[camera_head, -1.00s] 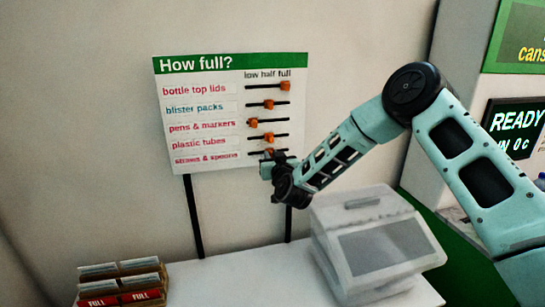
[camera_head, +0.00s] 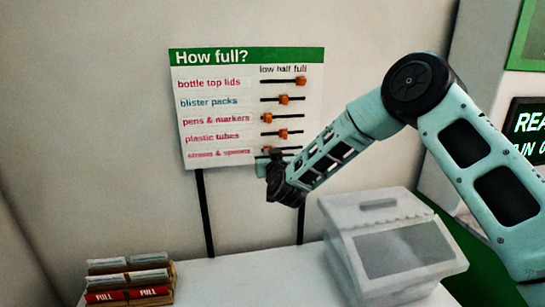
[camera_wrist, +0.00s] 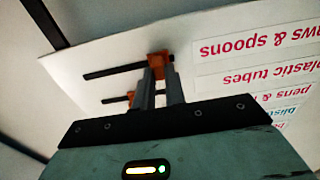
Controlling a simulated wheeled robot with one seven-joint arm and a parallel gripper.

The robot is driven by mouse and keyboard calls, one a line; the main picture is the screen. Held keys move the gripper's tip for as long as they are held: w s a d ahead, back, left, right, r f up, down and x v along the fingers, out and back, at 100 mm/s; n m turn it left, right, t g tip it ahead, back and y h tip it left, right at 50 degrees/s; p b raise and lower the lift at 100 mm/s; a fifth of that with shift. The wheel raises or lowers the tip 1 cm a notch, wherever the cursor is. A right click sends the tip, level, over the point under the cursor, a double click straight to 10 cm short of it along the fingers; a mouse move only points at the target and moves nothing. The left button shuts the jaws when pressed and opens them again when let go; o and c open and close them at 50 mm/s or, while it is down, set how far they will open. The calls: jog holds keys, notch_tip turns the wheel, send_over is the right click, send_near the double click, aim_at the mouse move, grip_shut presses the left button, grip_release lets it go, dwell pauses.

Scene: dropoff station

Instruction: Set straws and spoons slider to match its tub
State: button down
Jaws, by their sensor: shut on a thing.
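The straws & spoons slider is an orange knob (camera_wrist: 158,59) on a dark horizontal track, on the bottom row of the white "How full?" board (camera_head: 220,90). My gripper (camera_wrist: 160,85) is shut on this knob, with a finger on either side. In the head view my gripper (camera_head: 272,163) is at the bottom row and partly hides the knob and track. The knob seems to be left of the middle of its track, but its exact place is hard to tell. No tub marked straws & spoons can be made out.
The bottle top lids knob (camera_head: 301,80) is at full; blister packs (camera_head: 283,99) and plastic tubes (camera_head: 283,134) are near half; pens & markers (camera_head: 268,118) is low. A pale lidded bin (camera_head: 375,205) stands right on the white table (camera_head: 245,275). Boxes marked FULL (camera_head: 130,280) stand left.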

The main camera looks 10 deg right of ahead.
jog(key=c, duration=1.4)
grip_release()
jog(key=shift+a, duration=0.35)
jog(key=shift+c, duration=0.2)
jog(key=shift+d, duration=0.1)
jog(key=shift+s, duration=0.1)
jog(key=s+b, duration=0.7)
jog(key=s, duration=1)
jog(key=shift+s, duration=0.1)
